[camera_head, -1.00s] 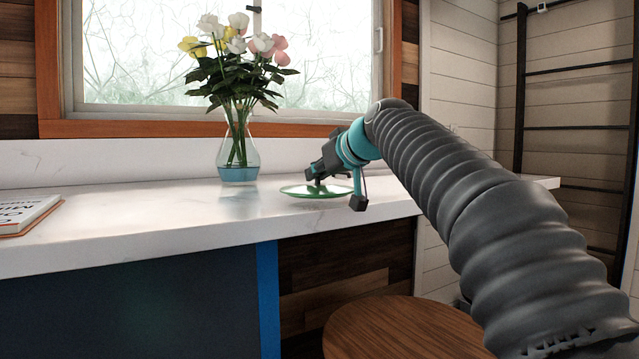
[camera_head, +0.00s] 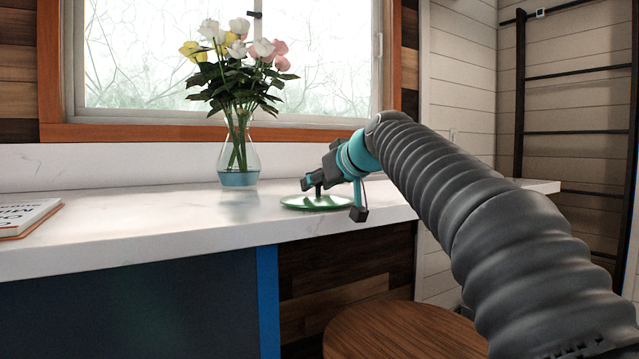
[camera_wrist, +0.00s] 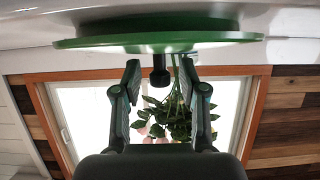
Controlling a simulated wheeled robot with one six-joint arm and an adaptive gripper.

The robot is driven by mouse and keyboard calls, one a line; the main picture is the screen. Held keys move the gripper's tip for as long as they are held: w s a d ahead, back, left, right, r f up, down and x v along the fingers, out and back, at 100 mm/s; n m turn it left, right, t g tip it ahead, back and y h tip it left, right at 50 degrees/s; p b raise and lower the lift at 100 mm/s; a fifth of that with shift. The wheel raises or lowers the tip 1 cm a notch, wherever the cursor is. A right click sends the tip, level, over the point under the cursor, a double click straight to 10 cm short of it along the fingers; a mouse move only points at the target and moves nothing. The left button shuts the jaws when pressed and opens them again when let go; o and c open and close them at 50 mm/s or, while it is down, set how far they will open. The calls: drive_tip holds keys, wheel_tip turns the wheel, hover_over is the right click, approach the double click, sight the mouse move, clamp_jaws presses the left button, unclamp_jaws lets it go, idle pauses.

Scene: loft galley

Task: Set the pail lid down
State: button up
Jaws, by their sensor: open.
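The green pail lid (camera_head: 322,204) lies flat on the white counter, near its front edge, with its dark knob (camera_head: 318,189) upward. In the upside-down wrist view, the lid (camera_wrist: 165,40) spans the top and its black knob (camera_wrist: 160,77) points down. My gripper (camera_head: 330,190) is at the lid from the right, low over the counter. In the wrist view, my gripper (camera_wrist: 160,68) is open, with a finger on each side of the knob and visible gaps between. The lid's underside is hidden.
A glass vase of flowers (camera_head: 238,165) stands left of and behind the lid. A book (camera_head: 25,215) lies at the counter's far left. The counter (camera_head: 150,215) between them is clear. A round wooden stool (camera_head: 400,333) is below the counter's front.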

drive_tip(key=b+v, duration=0.1)
drive_tip(key=v, duration=1.1)
drive_tip(key=shift+d, duration=0.1)
drive_tip(key=s+d+f+m+g+h, duration=0.1)
drive_tip(key=s+d+f, duration=0.2)
drive_tip(key=s+f, duration=0.2)
drive_tip(key=s+d+f+m+g+h, duration=0.1)
drive_tip(key=s+f, duration=0.4)
drive_tip(key=f, duration=0.7)
drive_tip(key=shift+s+d+m+h, duration=0.25)
drive_tip(key=shift+d+m+h, duration=0.55)
drive_tip(key=shift+d, duration=0.2)
drive_tip(key=shift+o, duration=0.6)
drive_tip(key=s+d+f+m+g+h, duration=0.1)
drive_tip(key=s+d+f+h, duration=0.1)
drive_tip(key=s+f, duration=0.7)
drive_tip(key=s+d+f+m+g+h, duration=0.1)
drive_tip(key=s+d+f, duration=0.4)
drive_tip(key=f, duration=1.2)
drive_tip(key=s+m+g, duration=0.1)
drive_tip(key=s, duration=0.3)
drive_tip(key=shift+g+h, duration=0.3)
drive_tip(key=shift+h, duration=0.1)
drive_tip(key=shift+c, duration=0.6)
